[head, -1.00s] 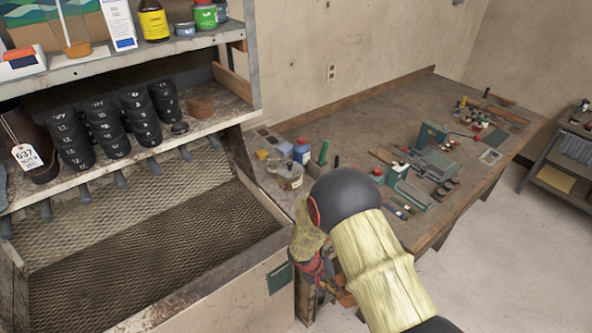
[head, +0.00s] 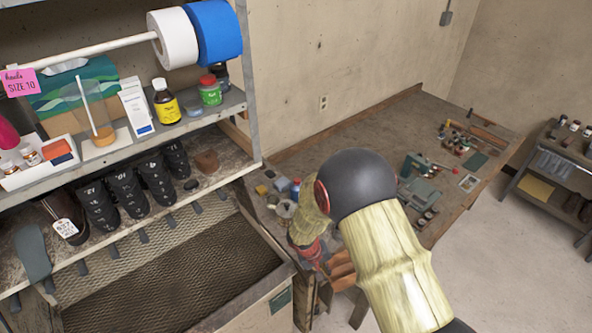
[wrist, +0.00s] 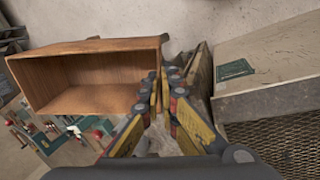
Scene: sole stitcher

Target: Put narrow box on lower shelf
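The narrow box, a tall white carton with a blue lower part (head: 137,106), stands upright on the upper shelf (head: 200,124) in the head view, left of a yellow-labelled bottle. The lower shelf (head: 215,177) runs beneath it and holds black shoe forms. My gripper (head: 318,265) hangs low at the right of the metal-mesh bench, well apart from the box and partly hidden by my arm. In the wrist view its yellow-padded fingers (wrist: 164,88) converge and look shut, with nothing visible between them. The box is not in the wrist view.
A wooden open-topped drawer or box (wrist: 90,75) lies left of the fingers in the wrist view. The mesh bench (head: 165,265) stands below the shelves. A cluttered worktable (head: 370,130) is at the right. A white and a blue roll (head: 215,30) hang above the upper shelf.

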